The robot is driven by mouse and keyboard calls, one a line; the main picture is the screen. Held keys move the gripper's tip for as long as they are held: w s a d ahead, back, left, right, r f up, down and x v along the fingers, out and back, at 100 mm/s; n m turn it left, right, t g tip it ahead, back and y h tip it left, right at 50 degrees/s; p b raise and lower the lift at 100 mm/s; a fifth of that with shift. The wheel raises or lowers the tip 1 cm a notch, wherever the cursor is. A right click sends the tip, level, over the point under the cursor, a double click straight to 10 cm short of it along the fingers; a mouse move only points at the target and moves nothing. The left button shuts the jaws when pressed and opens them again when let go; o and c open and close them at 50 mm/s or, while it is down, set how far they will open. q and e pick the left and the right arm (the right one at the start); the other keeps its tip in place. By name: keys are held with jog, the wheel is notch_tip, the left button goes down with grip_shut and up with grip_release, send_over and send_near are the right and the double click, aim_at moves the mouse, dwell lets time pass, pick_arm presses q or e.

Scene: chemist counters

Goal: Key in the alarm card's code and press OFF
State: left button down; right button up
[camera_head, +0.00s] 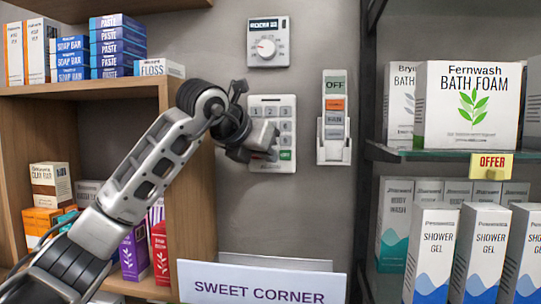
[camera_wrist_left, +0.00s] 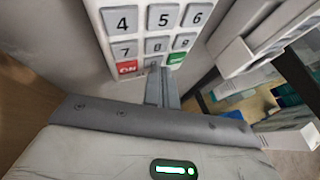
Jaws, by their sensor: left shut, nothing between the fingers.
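The white keypad (camera_head: 288,101) with grey number keys is on the wall in the head view. Its lower rows also show in the left wrist view (camera_wrist_left: 105,5), with a red key (camera_wrist_left: 126,67) at lower left and a green key (camera_wrist_left: 176,58) at lower right. My left gripper (camera_head: 268,138) is shut and empty in front of the keypad, hiding some left and middle keys in the head view. In the wrist view its fingertips (camera_wrist_left: 156,74) are at the bottom middle key; I cannot tell whether they touch it. I make out no alarm card or code. My right gripper is out of view.
A dial panel (camera_head: 268,47) is above the keypad. A white wall-held remote (camera_head: 335,88) with an OFF label is just right of it. A wooden shelf (camera_head: 190,200) stands left, a glass shelf (camera_head: 440,155) right. A SWEET CORNER sign (camera_head: 262,291) stands below.

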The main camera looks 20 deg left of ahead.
pick_arm(q)
jog(key=shift+s+d+b, duration=0.2)
jog(key=shift+s+b, duration=0.2)
jog(key=shift+s, duration=0.3)
jog(key=s+b, duration=0.1)
jog(key=s, duration=0.1)
jog(key=s+d+b, duration=0.1)
jog(key=s, duration=0.2)
jog(key=shift+d+b, duration=0.15)
jog(key=shift+b, duration=0.15)
jog(key=shift+w, duration=0.1)
dwell(2.2)
jog(key=shift+r+p, duration=0.95)
jog(key=shift+p, duration=0.1)
